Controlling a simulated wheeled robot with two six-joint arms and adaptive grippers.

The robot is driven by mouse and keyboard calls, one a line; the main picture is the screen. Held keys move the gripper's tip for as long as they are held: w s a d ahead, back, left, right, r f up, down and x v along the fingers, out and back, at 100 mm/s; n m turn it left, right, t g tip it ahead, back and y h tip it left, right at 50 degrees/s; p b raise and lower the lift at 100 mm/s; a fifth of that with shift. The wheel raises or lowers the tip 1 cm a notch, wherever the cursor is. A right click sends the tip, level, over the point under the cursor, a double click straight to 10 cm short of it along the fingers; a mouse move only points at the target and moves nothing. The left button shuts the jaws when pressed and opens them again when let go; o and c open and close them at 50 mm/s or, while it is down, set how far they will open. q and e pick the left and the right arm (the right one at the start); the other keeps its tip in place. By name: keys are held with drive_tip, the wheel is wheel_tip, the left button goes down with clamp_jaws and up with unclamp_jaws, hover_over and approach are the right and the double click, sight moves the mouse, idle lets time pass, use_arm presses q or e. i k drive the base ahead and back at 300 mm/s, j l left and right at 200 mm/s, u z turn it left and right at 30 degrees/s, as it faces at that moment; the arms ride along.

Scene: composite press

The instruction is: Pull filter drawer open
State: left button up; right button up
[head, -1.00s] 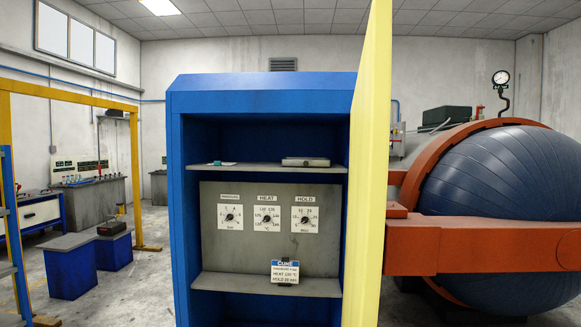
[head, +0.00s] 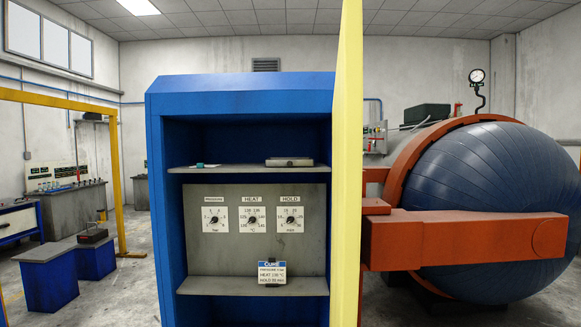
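No drawer that I can identify as the filter drawer shows in the head view. A white drawer-like front (head: 18,222) on a blue frame is cut off at the left edge; I cannot tell whether it is the filter drawer. A tall blue cabinet (head: 240,97) stands open in the middle, with its yellow door (head: 348,160) swung out on the right side. Its inner grey panel (head: 195,257) carries three dials. Neither of my grippers is in view.
A large blue domed vessel (head: 500,190) with an orange arm (head: 465,240) stands at right, beyond the yellow door. A cure card (head: 272,272) stands on the cabinet's lower shelf (head: 215,285). Blue-sided stands (head: 50,285) are at left. Open floor (head: 130,290) lies between them and the cabinet.

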sight(272, 162)
drive_tip(key=i+j+z, duration=0.15)
drive_tip(key=j, duration=0.7)
drive_tip(key=j+z, duration=0.1)
drive_tip(key=j, duration=0.7)
drive_tip(key=i+j+z, duration=0.5)
drive_tip(key=i+j, duration=1.45)
